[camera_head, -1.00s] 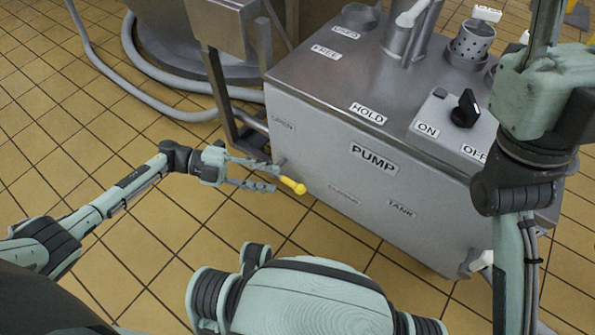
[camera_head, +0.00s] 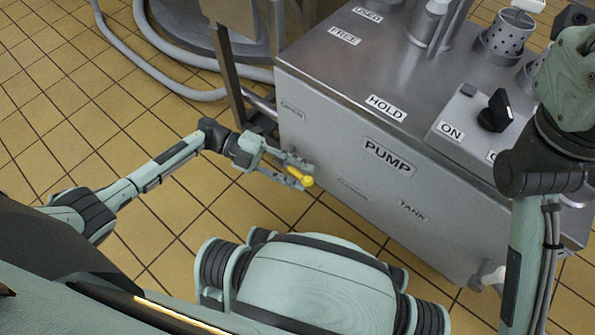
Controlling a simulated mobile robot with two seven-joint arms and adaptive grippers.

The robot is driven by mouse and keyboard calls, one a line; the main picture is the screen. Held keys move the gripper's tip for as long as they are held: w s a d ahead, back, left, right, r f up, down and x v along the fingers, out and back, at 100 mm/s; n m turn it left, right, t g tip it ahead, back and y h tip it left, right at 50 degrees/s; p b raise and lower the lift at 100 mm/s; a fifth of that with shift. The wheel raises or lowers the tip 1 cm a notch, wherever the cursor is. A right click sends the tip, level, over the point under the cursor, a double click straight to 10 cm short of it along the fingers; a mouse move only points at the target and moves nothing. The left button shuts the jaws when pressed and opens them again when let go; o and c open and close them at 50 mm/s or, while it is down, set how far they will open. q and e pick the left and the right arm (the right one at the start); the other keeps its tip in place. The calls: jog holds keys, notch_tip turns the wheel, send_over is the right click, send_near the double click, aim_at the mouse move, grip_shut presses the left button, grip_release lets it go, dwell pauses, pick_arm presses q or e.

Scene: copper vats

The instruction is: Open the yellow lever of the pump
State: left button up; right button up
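The grey metal pump box (camera_head: 350,140) stands right of centre, with a PUMP label on its front. The yellow end shows between and just past the fingertips. I cannot tell whether the fingers press on it. The lever's base is hidden behind the fingers. My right arm rises at the right edge; its gripper is out of the picture.
A black knob (camera_head: 495,112) with ON and OFF marks sits on the box top, near a perforated metal cup (camera_head: 510,36). A grey hose (camera_head: 150,75) and a metal frame stand behind at the left. The tiled floor (camera_head: 60,120) at the left is clear.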

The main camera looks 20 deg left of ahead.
aim_at(294, 170)
pick_arm(q)
jog(key=shift+c, duration=0.2)
grip_shut()
dwell(0.3)
jog(key=h, duration=0.1)
jog(key=r+n+h+b, duration=0.1)
jog(key=h, duration=0.1)
jog(key=shift+w+a+r+g, duration=0.1)
jog(key=shift+w+r+g, duration=0.05)
jog(key=shift+r+g, duration=0.15)
jog(key=shift+a+r+n+h, duration=0.15)
jog(key=shift+r+n+h, duration=0.15)
jog(key=shift+h, duration=0.4)
jog(key=shift+a+r+n+h, duration=0.15)
jog(key=shift+r+n+h, duration=0.15)
jog(key=shift+h, duration=0.4)
jog(key=shift+a+r+h, duration=0.15)
jog(key=shift+r+h, duration=0.1)
jog(key=shift+h, duration=0.15)
jog(key=shift+o, duration=0.2)
grip_release()
